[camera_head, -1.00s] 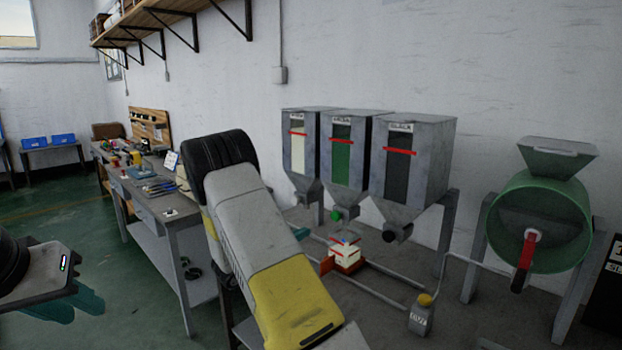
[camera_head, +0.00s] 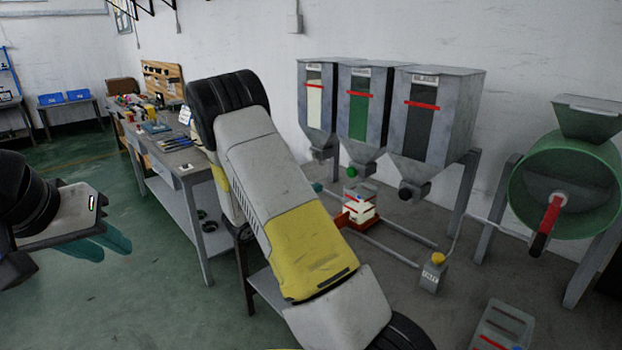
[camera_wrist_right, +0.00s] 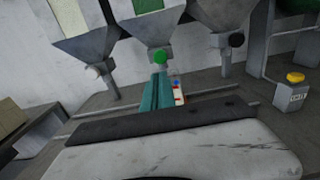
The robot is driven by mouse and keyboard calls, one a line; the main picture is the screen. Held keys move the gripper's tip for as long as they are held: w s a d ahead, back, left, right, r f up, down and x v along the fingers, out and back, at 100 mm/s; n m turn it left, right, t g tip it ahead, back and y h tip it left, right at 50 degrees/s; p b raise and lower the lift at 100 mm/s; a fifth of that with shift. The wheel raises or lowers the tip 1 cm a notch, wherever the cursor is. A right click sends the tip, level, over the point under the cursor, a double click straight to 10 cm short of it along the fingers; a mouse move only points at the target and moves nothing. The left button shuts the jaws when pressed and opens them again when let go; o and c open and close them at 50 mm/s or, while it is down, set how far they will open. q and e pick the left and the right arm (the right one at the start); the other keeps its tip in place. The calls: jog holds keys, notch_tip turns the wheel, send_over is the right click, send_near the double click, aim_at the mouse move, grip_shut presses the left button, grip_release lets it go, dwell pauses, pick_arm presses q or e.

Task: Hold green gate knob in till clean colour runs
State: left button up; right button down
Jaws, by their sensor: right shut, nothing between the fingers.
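The green gate knob (camera_head: 353,172) is at the outlet of the middle hopper (camera_head: 379,112), which has a green strip in its window. In the right wrist view the knob (camera_wrist_right: 160,56) is just beyond the tips of my right gripper (camera_wrist_right: 159,80). Its teal fingers are together and empty; whether they touch the knob I cannot tell. In the head view my right arm hides most of that gripper. My left gripper (camera_head: 112,244) hangs at the far left, away from the hoppers; its finger gap is unclear.
A cream-coloured hopper (camera_head: 316,140) and a black hopper (camera_head: 456,112) flank the middle one. A red tray with a pale block (camera_head: 360,205) is below. A yellow-capped container (camera_head: 432,275) and a green drum (camera_head: 545,215) are at right. A workbench (camera_head: 202,180) stands left.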

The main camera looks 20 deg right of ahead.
aim_at(350, 172)
jog(key=x, duration=1.3)
jog(key=shift+d, duration=0.2)
jog(key=shift+x, duration=1)
jog(key=shift+d+r, duration=0.1)
jog(key=shift+a, duration=0.25)
jog(key=v, duration=1.4)
